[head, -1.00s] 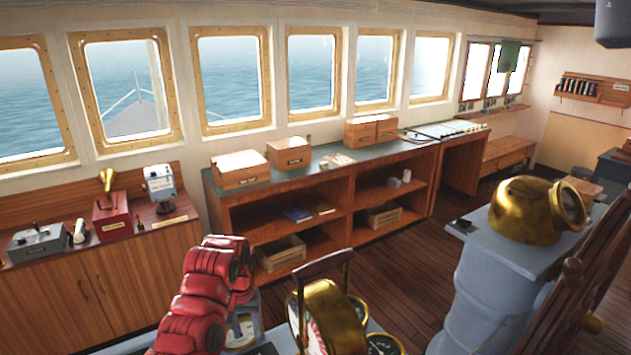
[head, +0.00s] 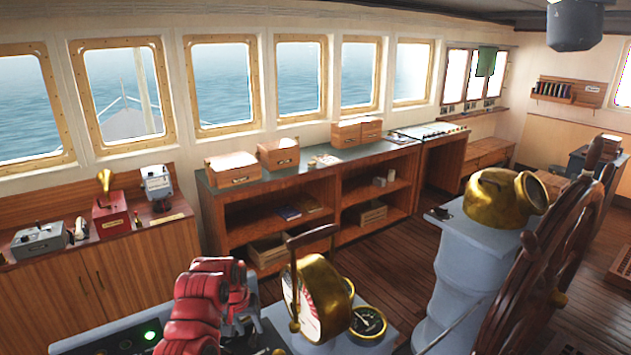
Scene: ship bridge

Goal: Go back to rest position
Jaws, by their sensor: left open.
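My left arm (head: 200,305), red and segmented, rises from the bottom edge of the head view and bends over. My left gripper (head: 250,335) is the dark part below the bend, low over the grey console. It is open, with nothing seen between its fingers; the fingers are small and partly hidden. The brass telegraph (head: 318,295) with its lever (head: 312,237) stands just right of it, apart from the arm as far as I can tell. My right gripper is not in view.
A brass gauge (head: 367,322) and a green light (head: 150,335) are on the console. A grey pedestal with a brass binnacle (head: 497,200) and a wooden wheel (head: 570,255) stand at right. Shelves (head: 270,190) line the windows. The wooden floor (head: 400,260) between is clear.

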